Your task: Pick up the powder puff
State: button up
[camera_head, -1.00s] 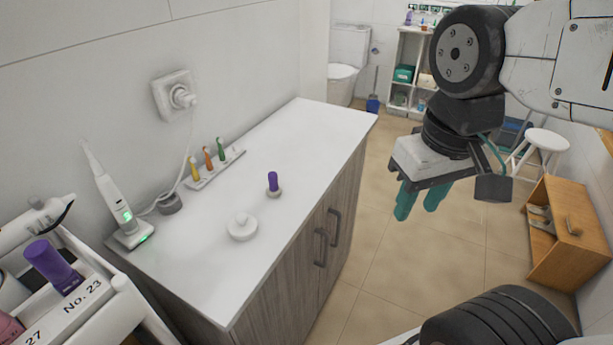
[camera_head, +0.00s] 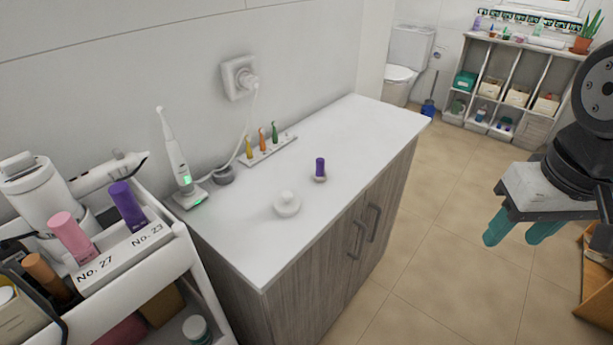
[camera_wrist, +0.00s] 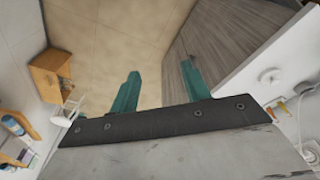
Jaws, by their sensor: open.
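The powder puff seems to be the white round piece with a small knob (camera_head: 287,204) on top. It sits upright on the white counter (camera_head: 345,125), near its front edge. It also seems to show in the wrist view (camera_wrist: 269,76), at the right on the counter. My gripper (camera_head: 512,236) is at the right of the head view, over the floor and well apart from the counter. Its two green fingers are spread and empty, which the wrist view (camera_wrist: 160,70) also shows.
A purple-capped item (camera_head: 320,168) stands behind the puff. A small rack (camera_head: 266,150), an electric toothbrush (camera_head: 178,160) and a wall plug (camera_head: 241,78) are farther back. A cosmetics cart (camera_head: 150,265) stands at the left. The floor (camera_head: 440,210) right of the cabinet is clear.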

jog(key=w+f+n+t, duration=0.1)
jog(key=w+f+t, duration=0.25)
jog(key=w, duration=0.95)
jog(key=n+t+y, duration=0.5)
jog(key=n+y, duration=0.2)
jog(key=y, duration=0.2)
send_near(323, 171)
jog(key=x, duration=0.3)
jog(key=shift+w+f, duration=0.4)
jog(key=shift+f, duration=0.05)
jog(key=x, duration=0.7)
jog(key=shift+w+a+r, duration=0.1)
jog(key=shift+a, duration=0.35)
jog(key=c, duration=0.8)
